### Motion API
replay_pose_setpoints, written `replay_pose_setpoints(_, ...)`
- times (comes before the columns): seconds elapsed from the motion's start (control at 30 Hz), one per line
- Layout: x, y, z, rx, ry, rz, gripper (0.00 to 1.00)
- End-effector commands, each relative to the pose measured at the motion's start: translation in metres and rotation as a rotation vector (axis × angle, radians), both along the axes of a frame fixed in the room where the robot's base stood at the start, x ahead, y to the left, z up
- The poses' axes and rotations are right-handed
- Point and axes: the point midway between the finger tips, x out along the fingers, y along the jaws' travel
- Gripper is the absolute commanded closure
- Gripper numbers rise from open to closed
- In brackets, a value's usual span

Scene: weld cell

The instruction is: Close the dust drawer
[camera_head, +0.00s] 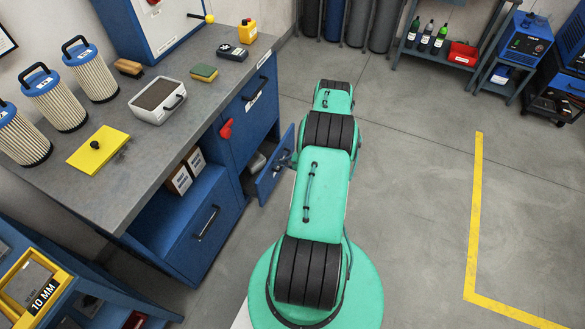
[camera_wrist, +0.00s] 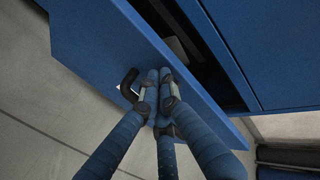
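The dust drawer (camera_head: 268,183) is a blue drawer low in the bench cabinet. It stands partly open, and a pale object lies inside it. In the wrist view its blue front panel (camera_wrist: 104,38) runs diagonally, with a dark gap behind it. A black curved handle (camera_wrist: 128,83) is on the front panel. My gripper (camera_wrist: 158,86) is at the panel, right beside the handle, with its blue fingers drawn together at the tips. The fingers hide part of the handle, and I cannot tell whether they touch it.
The grey workbench (camera_head: 150,185) holds several filter cartridges, a yellow plate (camera_head: 98,150) and a white tray (camera_head: 158,100). A red knob (camera_head: 226,129) is on the cabinet door above the drawer. The floor (camera_head: 410,190) to the right is clear, with a yellow line.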

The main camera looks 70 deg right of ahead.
Motion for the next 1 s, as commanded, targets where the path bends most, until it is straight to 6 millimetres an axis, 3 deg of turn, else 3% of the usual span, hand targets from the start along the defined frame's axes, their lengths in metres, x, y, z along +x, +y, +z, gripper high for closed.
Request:
replay_pose_setpoints(0.03,0.016,0.001,0.0,-0.002,-0.001,0.005,1.0)
replay_pose_setpoints(0.2,0.059,0.001,0.0,-0.002,0.0,0.005,1.0)
replay_pose_setpoints(0.4,0.094,0.0,0.0,-0.001,0.0,0.002,1.0)
replay_pose_setpoints(0.6,0.111,0.0,0.0,0.0,0.001,0.0,1.0)
replay_pose_setpoints(1.0,0.116,0.0,0.001,-0.002,-0.001,0.002,1.0)
